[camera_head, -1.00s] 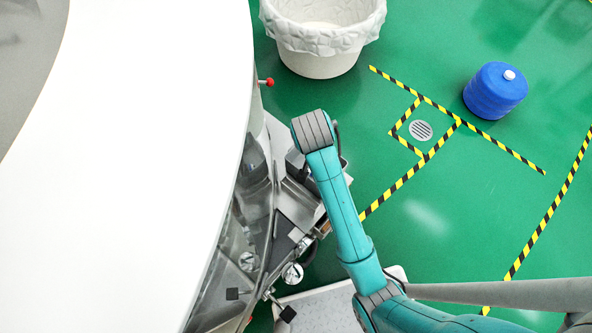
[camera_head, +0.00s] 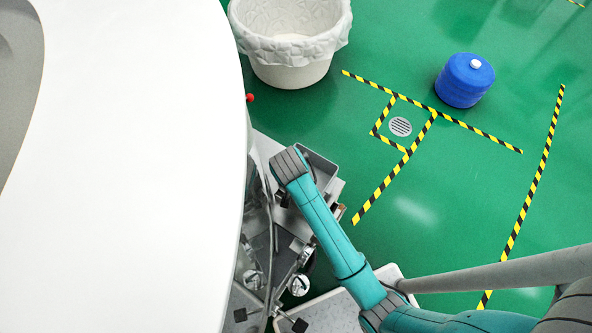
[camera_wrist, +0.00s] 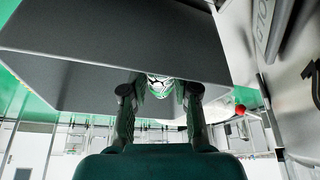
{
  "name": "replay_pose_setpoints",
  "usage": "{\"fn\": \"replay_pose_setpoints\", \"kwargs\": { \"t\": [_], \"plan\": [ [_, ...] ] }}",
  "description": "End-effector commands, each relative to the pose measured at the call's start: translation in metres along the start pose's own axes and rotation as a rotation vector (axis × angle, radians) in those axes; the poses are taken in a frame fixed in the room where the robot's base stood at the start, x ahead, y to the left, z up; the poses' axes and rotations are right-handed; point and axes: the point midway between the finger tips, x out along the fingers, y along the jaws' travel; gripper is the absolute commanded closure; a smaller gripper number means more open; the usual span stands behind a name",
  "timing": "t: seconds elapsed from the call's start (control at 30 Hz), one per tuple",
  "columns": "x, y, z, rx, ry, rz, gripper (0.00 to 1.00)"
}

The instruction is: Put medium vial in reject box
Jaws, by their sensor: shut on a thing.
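My gripper (camera_wrist: 160,92) shows in the wrist view with its two dark fingers shut on a clear glass vial (camera_wrist: 160,86). Only part of the vial shows between the fingertips; its size cannot be told. A dark grey metal box (camera_wrist: 110,32) fills the upper part of the wrist view, close beyond the fingers and the vial. In the head view an open grey box (camera_head: 321,170) on the machine's side lies just right of my arm's wrist end; I cannot read a label on it. My gripper is hidden beneath the arm in the head view.
The machine's large white round top (camera_head: 130,170) fills the left of the head view. A lined white bin (camera_head: 290,72) and a blue container (camera_head: 465,80) stand on the green floor. A red knob (camera_wrist: 240,110) shows right of the fingers.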

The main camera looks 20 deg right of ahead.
Motion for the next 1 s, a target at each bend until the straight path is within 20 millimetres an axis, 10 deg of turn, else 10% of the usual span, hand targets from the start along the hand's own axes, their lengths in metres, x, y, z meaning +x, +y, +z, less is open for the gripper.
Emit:
{"fn": "replay_pose_setpoints", "kwargs": {
  "t": [0.87, 0.9, 1.0],
  "plan": [
    [0.015, 0.0, 0.006, 0.0, 0.001, -0.001, 0.88],
    [0.015, 0.0, 0.006, 0.0, 0.001, -0.001, 0.61],
    [0.015, 0.0, 0.006, 0.0, 0.001, -0.001, 0.46]
  ]
}}
